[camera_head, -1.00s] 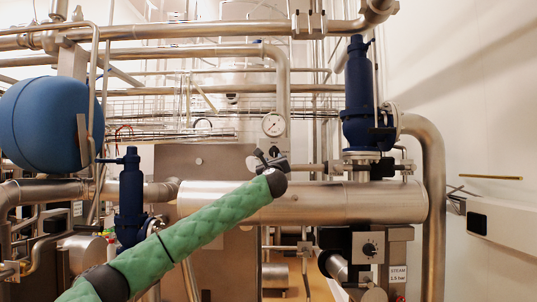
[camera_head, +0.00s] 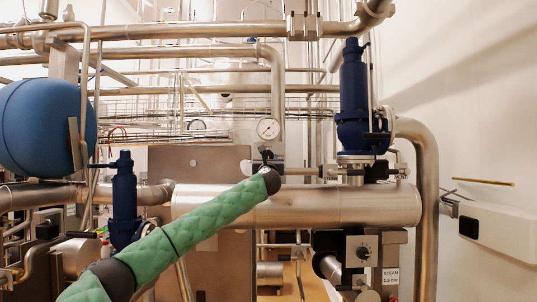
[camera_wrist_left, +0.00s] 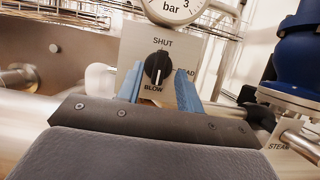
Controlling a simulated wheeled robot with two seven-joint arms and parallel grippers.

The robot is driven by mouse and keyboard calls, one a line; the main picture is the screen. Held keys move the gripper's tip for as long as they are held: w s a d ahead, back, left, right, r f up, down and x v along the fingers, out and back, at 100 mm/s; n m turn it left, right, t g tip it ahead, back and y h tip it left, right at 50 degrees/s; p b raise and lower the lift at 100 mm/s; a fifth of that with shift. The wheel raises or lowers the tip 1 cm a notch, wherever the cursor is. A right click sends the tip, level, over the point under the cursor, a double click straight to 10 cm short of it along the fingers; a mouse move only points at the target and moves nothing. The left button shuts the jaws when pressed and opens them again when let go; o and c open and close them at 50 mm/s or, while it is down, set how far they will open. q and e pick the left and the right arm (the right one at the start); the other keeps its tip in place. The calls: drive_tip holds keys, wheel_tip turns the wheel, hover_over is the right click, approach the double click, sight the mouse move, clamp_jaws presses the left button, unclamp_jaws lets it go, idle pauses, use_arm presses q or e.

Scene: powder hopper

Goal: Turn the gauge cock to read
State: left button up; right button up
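The gauge cock is a black knob (camera_wrist_left: 157,67) on a pale plate (camera_wrist_left: 178,52) marked SHUT, BLOW and partly hidden READ, in the left wrist view. Its white line runs nearly upright, its lower end towards BLOW. The pressure gauge (camera_wrist_left: 176,8) sits just above; its white dial also shows in the head view (camera_head: 268,128). My left gripper (camera_wrist_left: 159,86) is open, its two blue fingers apart on either side of the knob's lower part. Contact cannot be told. In the head view the left gripper (camera_head: 266,156) is small and dark below the gauge, hiding the knob. My right gripper is out of view.
A thick steel pipe (camera_head: 370,203) runs behind my left arm. Blue valves stand at the right (camera_head: 354,95) and left (camera_head: 124,195). A blue tank (camera_head: 40,125) is at far left.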

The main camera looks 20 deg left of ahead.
sight(269, 156)
use_arm(q)
drive_tip(key=shift+p+x, duration=0.35)
drive_tip(key=shift+x, duration=0.55)
drive_tip(key=shift+w, duration=0.25)
clamp_jaws()
